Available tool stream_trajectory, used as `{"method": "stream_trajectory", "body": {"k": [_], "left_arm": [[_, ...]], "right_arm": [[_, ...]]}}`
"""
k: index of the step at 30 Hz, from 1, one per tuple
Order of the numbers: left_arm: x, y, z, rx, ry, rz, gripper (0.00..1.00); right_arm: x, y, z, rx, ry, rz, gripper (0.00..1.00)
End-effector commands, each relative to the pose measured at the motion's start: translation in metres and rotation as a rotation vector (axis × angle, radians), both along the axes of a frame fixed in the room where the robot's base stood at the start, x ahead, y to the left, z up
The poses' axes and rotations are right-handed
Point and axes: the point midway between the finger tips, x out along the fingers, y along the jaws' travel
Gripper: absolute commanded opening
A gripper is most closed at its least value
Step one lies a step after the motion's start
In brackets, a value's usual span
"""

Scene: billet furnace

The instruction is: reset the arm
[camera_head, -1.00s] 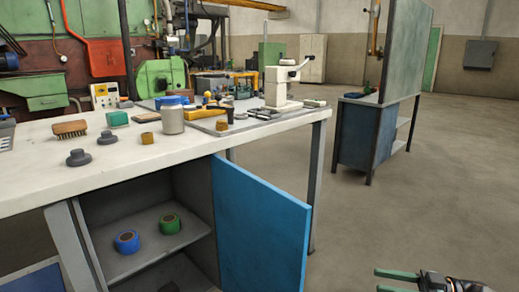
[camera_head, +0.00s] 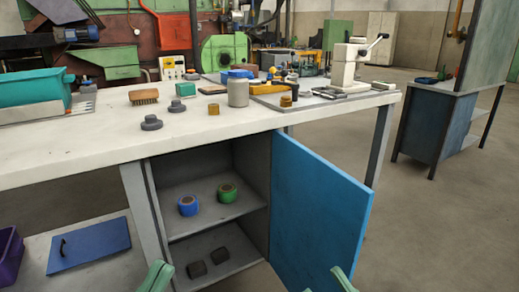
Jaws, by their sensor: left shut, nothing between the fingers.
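My left gripper (camera_head: 156,277) shows at the bottom edge, left of centre, as pale green fingertips close together. It is shut and empty, in front of the open cabinet's lower part. Neither gripper is seen holding anything.
The white workbench (camera_head: 90,146) carries a brush (camera_head: 143,96), a jar (camera_head: 238,93) and a white press (camera_head: 348,68). Below, the blue cabinet door (camera_head: 318,205) stands open. A blue tape roll (camera_head: 188,206) and green tape roll (camera_head: 227,193) lie on the shelf.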

Motion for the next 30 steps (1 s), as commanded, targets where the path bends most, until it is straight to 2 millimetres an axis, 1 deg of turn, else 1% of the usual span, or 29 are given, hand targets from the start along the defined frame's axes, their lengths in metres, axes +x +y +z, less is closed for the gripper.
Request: {"method": "stream_trajectory", "body": {"k": [1, 7, 8, 9, 17, 22, 27, 30], "left_arm": [[0.000, 0.000, 0.000, 0.000, 0.000, 0.000, 0.00], [0.000, 0.000, 0.000, 0.000, 0.000, 0.000, 0.00], [0.001, 0.000, 0.002, 0.000, 0.005, 0.002, 0.00], [0.007, 0.001, 0.007, 0.003, 0.040, 0.010, 0.00], [0.038, 0.006, 0.002, 0.017, 0.239, 0.059, 0.00], [0.057, 0.013, -0.006, 0.029, 0.421, 0.100, 0.00], [0.069, 0.022, -0.024, 0.044, 0.652, 0.150, 0.00], [0.069, 0.027, -0.037, 0.055, 0.789, 0.176, 0.00]], "right_arm": [[-0.006, -0.004, 0.013, 0.012, -0.009, -0.038, 0.45], [-0.023, -0.024, 0.053, 0.021, -0.035, -0.192, 0.45], [-0.024, -0.026, 0.059, 0.020, -0.032, -0.210, 0.45], [-0.015, -0.025, 0.061, 0.010, 0.003, -0.211, 0.45], [0.015, -0.030, 0.055, -0.025, 0.200, -0.255, 0.45], [0.035, -0.037, 0.047, -0.054, 0.378, -0.295, 0.45], [0.047, -0.046, 0.029, -0.094, 0.609, -0.340, 0.45], [0.047, -0.051, 0.016, -0.118, 0.745, -0.364, 0.45]]}}
